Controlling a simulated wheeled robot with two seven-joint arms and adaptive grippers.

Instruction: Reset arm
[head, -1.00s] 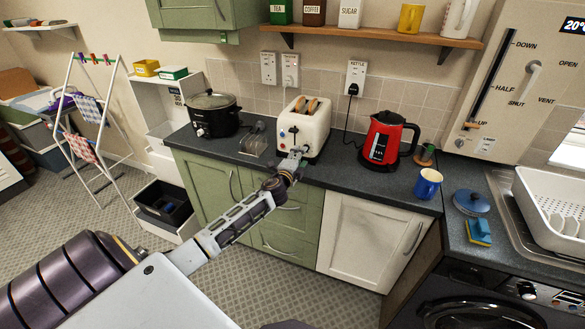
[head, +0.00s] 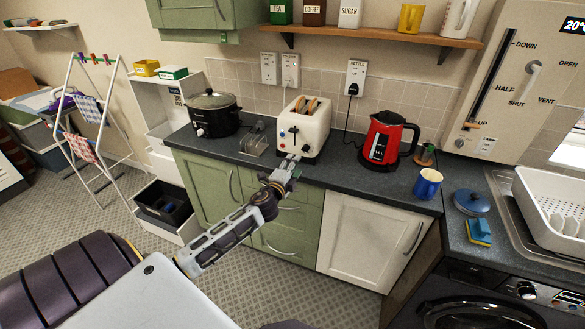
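My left gripper (head: 289,164) is at the front edge of the counter, just below and in front of the white toaster (head: 303,128). It appears apart from the toaster, and its fingers are too small to tell whether they are open or shut. My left arm reaches in from the lower left. The toaster has two slices of bread (head: 306,105) showing in its top slots. My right gripper is not in view.
The dark counter (head: 345,178) holds a black slow cooker (head: 213,114), a metal rack (head: 254,144), a red kettle (head: 386,141) and a blue mug (head: 428,183). A white dish rack (head: 556,206) stands right. Green cabinets (head: 208,189) lie below. A drying rack (head: 92,130) stands left.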

